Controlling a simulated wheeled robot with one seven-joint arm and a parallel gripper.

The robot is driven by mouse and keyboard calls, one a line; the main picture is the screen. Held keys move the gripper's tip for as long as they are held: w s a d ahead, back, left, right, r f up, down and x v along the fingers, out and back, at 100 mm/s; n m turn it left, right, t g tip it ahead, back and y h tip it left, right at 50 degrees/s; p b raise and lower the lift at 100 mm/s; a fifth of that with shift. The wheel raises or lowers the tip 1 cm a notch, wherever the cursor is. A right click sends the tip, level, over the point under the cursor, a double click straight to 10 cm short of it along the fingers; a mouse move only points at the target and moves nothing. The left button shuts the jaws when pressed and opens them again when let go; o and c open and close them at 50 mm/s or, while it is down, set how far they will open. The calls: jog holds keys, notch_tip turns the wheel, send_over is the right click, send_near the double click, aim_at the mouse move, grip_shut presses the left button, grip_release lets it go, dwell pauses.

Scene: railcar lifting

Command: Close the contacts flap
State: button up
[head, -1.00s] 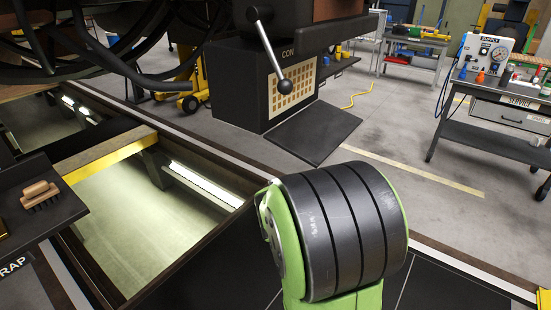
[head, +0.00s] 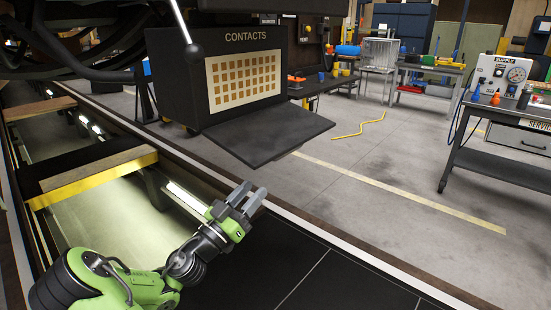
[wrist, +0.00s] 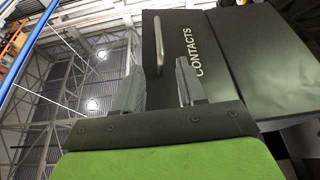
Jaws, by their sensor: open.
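The contacts box (head: 245,75) is a dark case with a "CONTACTS" label and a tan grid of small squares on its face. Its flap (head: 270,133), a dark flat panel, hangs open from the lower edge of the face, sticking outward and slightly down. My gripper (head: 252,196) is open and empty, in front of and below the flap, apart from it. In the wrist view the two grey fingers (wrist: 160,72) are spread, with the lettered box front (wrist: 170,35) beyond them and a dark panel, apparently the flap (wrist: 265,45), at the right.
A lever with a ball end (head: 193,52) hangs at the box's left. An inspection pit with a yellow-edged crossbeam (head: 95,178) lies at the left. A service cart (head: 500,165) stands at the right. The floor (head: 370,160) right of the flap is mostly clear.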

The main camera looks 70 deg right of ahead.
aim_at(284, 156)
jog(key=p+x, duration=0.1)
jog(key=x, duration=1.2)
jog(key=shift+s+d, duration=0.2)
jog(key=shift+d, duration=0.15)
jog(key=shift+c, duration=0.3)
grip_shut()
